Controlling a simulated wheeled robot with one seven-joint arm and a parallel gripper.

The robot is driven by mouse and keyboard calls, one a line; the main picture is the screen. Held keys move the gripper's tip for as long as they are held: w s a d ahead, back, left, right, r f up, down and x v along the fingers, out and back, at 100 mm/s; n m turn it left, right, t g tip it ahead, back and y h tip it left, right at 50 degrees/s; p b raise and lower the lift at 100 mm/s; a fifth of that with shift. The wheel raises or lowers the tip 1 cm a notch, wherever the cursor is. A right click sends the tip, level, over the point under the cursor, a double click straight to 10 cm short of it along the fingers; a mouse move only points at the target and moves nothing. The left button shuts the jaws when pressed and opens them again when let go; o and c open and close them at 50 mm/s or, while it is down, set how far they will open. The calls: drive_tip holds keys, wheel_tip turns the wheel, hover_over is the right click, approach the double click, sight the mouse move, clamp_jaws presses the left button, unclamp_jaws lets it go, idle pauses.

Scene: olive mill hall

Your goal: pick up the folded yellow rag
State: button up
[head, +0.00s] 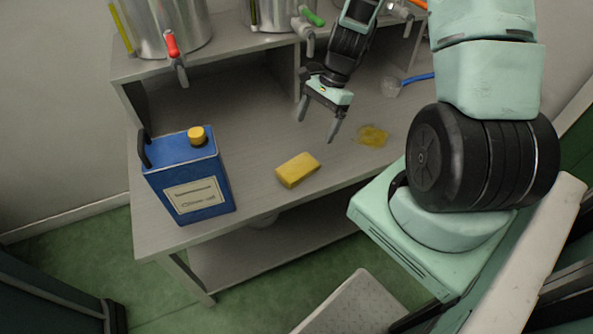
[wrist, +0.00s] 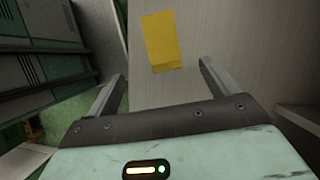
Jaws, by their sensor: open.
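The folded yellow rag (head: 297,170) lies flat on the grey bench top near its front edge, right of the blue canister. It also shows in the wrist view (wrist: 161,42), ahead of the fingers and roughly centred between them. My gripper (head: 316,128) is open and empty above the bench, up and to the right of the rag in the head view. Its two spread fingers show in the wrist view (wrist: 155,82). They are apart from the rag.
A blue canister (head: 188,178) with a yellow cap stands on the left of the bench. A yellow stain or spill (head: 371,135) lies right of my gripper. Steel tanks with a red-handled tap (head: 172,45) stand on a raised shelf behind. The bench around the rag is clear.

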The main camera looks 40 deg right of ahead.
hover_over(299, 165)
drive_tip(key=d, duration=0.2)
drive_tip(key=f, duration=0.7)
drive_tip(key=shift+s+f+b, duration=0.25)
drive_tip(key=shift+f+b, duration=0.05)
drive_tip(key=shift+f, duration=0.05)
drive_tip(key=shift+d+x, duration=0.2)
drive_tip(key=shift+x, duration=2.4)
drive_tip(key=shift+w, duration=0.2)
drive_tip(key=c, duration=1.1)
